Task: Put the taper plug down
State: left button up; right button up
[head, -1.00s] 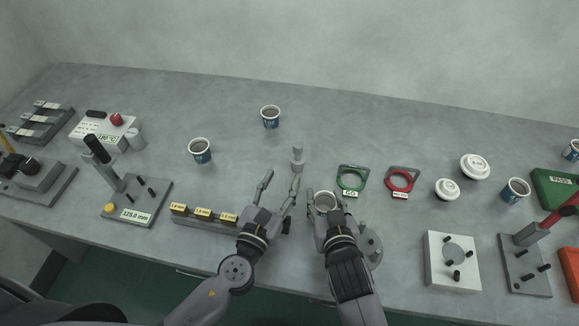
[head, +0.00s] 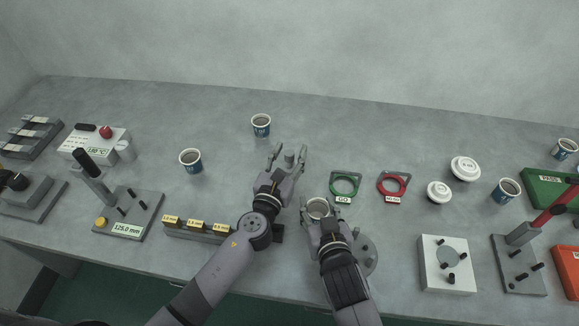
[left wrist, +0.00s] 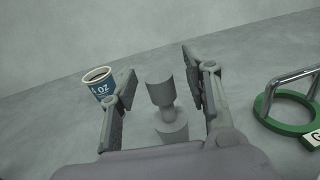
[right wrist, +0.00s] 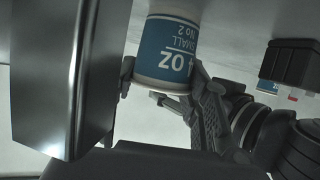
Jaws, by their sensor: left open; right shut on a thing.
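The taper plug (head: 289,158) is a grey stepped piece standing upright on the table. In the left wrist view the plug (left wrist: 167,108) shows between the fingers, with a narrow neck between a wider top and base. My left gripper (head: 289,151) is open with one finger on either side of the plug; in the left wrist view (left wrist: 158,78) gaps show on both sides. My right gripper (head: 319,218) is shut on a small paper cup (head: 318,206) near the front of the table. The cup's blue band (right wrist: 168,52) shows in the right wrist view.
The green GO ring (head: 345,186) and red ring (head: 392,188) lie right of the plug. Paper cups stand behind (head: 261,125) and left (head: 190,160) of it.

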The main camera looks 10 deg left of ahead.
pick_arm(q)
jog(key=shift+w, duration=0.1)
grip_shut()
dwell(0.6)
dwell(0.4)
